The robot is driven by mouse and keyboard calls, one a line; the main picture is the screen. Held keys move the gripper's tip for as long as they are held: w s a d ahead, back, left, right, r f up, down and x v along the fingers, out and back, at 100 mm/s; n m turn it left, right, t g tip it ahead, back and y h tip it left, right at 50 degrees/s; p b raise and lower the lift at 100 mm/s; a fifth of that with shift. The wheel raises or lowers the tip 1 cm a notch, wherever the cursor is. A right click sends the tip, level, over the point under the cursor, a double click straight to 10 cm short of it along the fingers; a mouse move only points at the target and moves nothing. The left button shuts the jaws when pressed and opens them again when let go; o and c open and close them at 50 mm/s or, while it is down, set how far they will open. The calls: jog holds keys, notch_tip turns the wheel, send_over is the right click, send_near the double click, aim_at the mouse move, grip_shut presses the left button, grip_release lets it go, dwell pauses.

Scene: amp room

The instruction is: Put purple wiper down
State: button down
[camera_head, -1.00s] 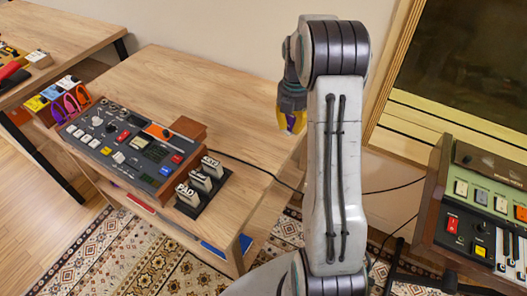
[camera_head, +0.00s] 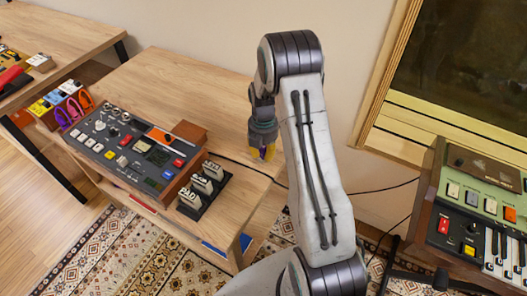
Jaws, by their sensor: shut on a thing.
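My gripper (camera_head: 265,148) points down over the right end of the wooden table (camera_head: 182,92). Yellow fingertips show at its lower end. Most of the wiper is hidden by the gripper. I cannot tell whether it touches the tabletop.
A grey mixer-like device (camera_head: 133,150) sits on the table's left part, with a rack of block-shaped signs (camera_head: 206,186) at its right corner. A brown block (camera_head: 190,133) stands behind it. The back middle of the tabletop is clear. A keyboard synth (camera_head: 475,215) stands at far right.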

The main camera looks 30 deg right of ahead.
jog(key=shift+f, duration=0.45)
jog(key=shift+f, duration=0.2)
jog(key=c, duration=1.1)
grip_release()
jog(key=shift+c, duration=0.2)
jog(key=shift+r, duration=0.1)
